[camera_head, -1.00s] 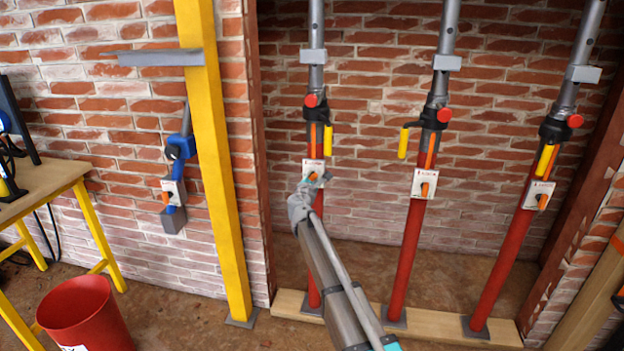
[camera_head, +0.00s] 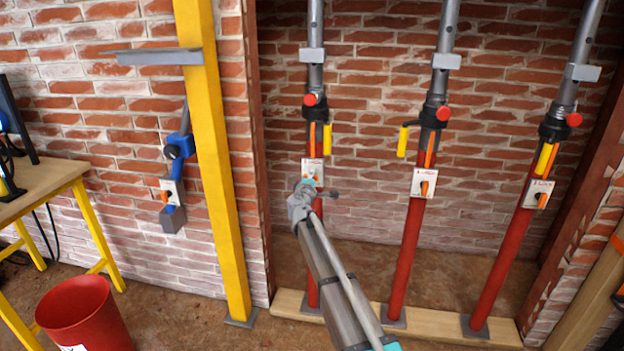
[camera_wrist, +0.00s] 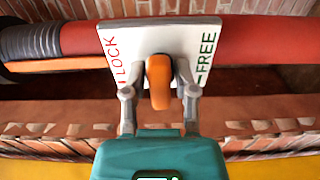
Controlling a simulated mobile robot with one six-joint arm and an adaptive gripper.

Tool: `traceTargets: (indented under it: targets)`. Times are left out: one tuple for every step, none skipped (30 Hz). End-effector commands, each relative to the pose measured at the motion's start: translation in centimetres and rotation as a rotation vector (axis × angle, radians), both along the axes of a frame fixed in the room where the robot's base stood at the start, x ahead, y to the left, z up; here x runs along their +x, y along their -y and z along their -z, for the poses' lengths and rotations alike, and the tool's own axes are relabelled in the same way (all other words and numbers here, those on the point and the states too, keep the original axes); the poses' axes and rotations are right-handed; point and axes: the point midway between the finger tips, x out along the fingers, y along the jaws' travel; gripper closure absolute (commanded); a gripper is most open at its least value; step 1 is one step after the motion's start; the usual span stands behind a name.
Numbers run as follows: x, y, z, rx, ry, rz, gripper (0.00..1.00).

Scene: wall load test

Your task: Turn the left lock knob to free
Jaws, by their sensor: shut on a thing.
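The left lock knob is an orange grip on a white plate (camera_head: 309,166) on the left red prop (camera_head: 312,240). In the wrist view the knob (camera_wrist: 158,82) stands upright in the picture, between the red word LOCK on the plate's left and the green word FREE on its right. My gripper (camera_wrist: 158,90) is shut on the knob, one grey finger on each side. In the head view my gripper (camera_head: 308,187) is in front of the plate's lower part and hides most of the knob.
Two more red props carry similar plates, in the middle (camera_head: 424,183) and at the right (camera_head: 538,193). A yellow post (camera_head: 215,170) stands left of the props. A yellow lever (camera_head: 327,138) hangs above the left plate. A red bucket (camera_head: 82,315) is on the floor.

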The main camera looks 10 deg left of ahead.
Motion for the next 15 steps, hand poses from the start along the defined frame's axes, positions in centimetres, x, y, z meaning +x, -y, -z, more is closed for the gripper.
traceTargets:
  targets:
    - [-0.02,0.05,0.03,0.011,0.000,0.001,1.00]
    - [-0.02,0.05,0.03,0.017,0.000,0.001,1.00]
    - [-0.02,0.05,0.04,0.023,0.000,0.001,1.00]
    - [-0.02,0.06,0.04,0.027,0.000,0.001,1.00]
    - [-0.02,0.06,0.04,0.029,0.000,0.001,1.00]
    - [-0.02,0.06,0.04,0.031,0.000,0.001,1.00]
    - [-0.02,0.06,0.04,0.032,0.000,0.001,1.00]
    - [-0.02,0.06,0.04,0.032,0.000,0.001,1.00]
    - [-0.03,0.06,0.04,0.032,-0.001,0.001,1.00]
    - [-0.02,0.06,0.04,0.032,-0.001,0.001,1.00]
    - [-0.02,0.06,0.04,0.032,-0.001,0.001,1.00]
    - [-0.02,0.06,0.04,0.032,-0.001,0.001,1.00]
    - [-0.02,0.06,0.04,0.032,-0.001,0.001,1.00]
    - [-0.03,0.06,0.04,0.032,-0.001,0.001,1.00]
    - [-0.03,0.06,0.04,0.032,-0.001,0.001,1.00]
